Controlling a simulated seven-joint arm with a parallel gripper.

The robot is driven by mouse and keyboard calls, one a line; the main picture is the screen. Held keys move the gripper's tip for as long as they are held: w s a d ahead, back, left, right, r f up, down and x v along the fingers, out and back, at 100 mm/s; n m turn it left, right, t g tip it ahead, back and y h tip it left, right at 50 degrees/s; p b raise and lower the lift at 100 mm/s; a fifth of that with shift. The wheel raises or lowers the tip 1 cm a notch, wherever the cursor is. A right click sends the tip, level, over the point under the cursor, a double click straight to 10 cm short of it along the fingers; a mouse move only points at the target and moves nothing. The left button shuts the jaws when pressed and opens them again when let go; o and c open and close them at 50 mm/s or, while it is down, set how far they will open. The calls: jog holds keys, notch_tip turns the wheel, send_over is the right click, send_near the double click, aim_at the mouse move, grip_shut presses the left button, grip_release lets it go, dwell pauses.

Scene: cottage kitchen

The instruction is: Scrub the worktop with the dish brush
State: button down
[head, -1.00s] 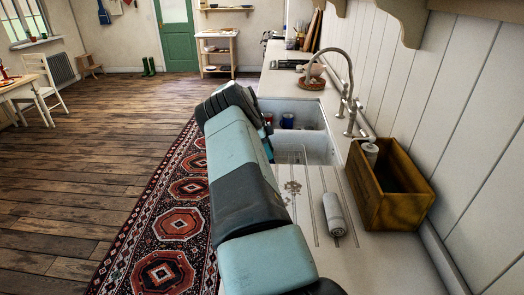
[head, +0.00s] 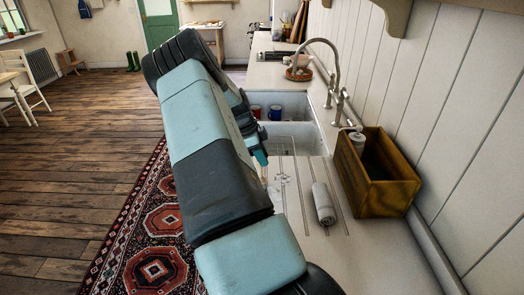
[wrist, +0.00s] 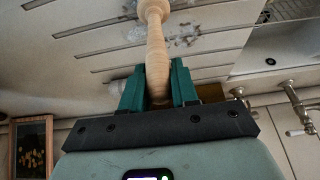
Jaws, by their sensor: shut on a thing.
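My gripper (wrist: 157,84) is shut on the pale wooden handle of the dish brush (wrist: 157,50) in the wrist view. The handle runs up past the top edge, so the bristle head is out of view. The white worktop (head: 375,255) has a grooved drainer with grey-brown smudges (head: 280,187). The smudges (wrist: 182,41) also show beyond the handle in the wrist view. Contact between brush and worktop cannot be told.
A grey roll (head: 323,204) lies on the grooves. A wooden box (head: 388,195) with a bottle (head: 357,142) stands by the wall. Beyond are the sink (head: 309,137) with mugs, and a tall tap (head: 337,75). The front right worktop is clear.

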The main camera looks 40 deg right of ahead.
jog(key=s, duration=0.7)
jog(key=w+d, duration=0.9)
jog(key=s+d, duration=0.3)
jog(key=d, duration=0.1)
jog(key=s+a, duration=1)
notch_tip(320, 180, up, 8)
jog(key=shift+w+d, duration=0.25)
jog(key=shift+d, duration=0.05)
dwell(1.3)
